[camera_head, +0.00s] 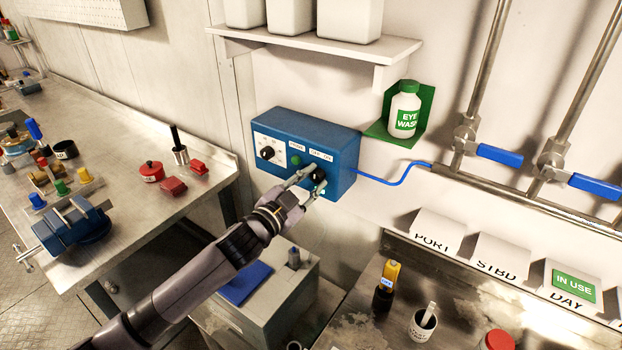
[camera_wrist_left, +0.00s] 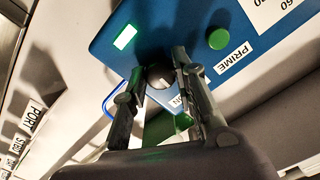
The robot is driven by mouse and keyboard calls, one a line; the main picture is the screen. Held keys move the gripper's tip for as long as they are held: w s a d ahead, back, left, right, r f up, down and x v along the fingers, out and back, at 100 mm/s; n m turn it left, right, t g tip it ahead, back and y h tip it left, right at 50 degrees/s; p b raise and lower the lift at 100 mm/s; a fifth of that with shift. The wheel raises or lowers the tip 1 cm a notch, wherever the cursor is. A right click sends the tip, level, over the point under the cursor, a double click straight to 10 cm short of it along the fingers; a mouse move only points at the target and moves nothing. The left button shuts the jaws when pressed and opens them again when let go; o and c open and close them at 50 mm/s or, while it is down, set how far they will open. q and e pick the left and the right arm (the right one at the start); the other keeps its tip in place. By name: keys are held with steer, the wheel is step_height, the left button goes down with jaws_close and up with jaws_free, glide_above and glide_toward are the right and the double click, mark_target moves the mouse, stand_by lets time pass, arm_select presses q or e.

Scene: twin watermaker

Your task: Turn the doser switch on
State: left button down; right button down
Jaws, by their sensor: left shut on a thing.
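The blue doser box (camera_head: 340,150) is mounted on the wall in the middle of the head view. Its front has a white dial, a green button marked PRIME (camera_head: 296,159) and a black switch knob (camera_head: 319,175) under an OFF/ON label. My left gripper (camera_head: 312,180) reaches up from the lower left and is shut on the knob. In the left wrist view, the two fingers lie on either side of the knob (camera_wrist_left: 160,77). A bright green-white lamp (camera_wrist_left: 125,37) shows lit on the box beside it. The fingers partly hide the label. My right gripper is not in view.
A shelf (camera_head: 310,44) with white containers hangs above the box. An eye wash bottle (camera_head: 404,110) stands in a green holder to the right. Pipes with blue valve handles (camera_head: 499,155) are farther right. A workbench (camera_head: 120,205) with parts is at left.

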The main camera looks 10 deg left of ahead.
arm_select(q)
steer(key=m+p, duration=0.1)
steer(key=m, duration=0.4)
steer(key=shift+r, duration=0.1)
steer(key=shift+m, duration=0.3)
stand_by(0.4)
steer(key=c, duration=1.3)
jaws_free()
steer(key=shift+s+a, duration=0.15)
steer(key=shift+s, duration=0.2)
steer(key=v, duration=1.1)
steer(key=shift+s, duration=0.15)
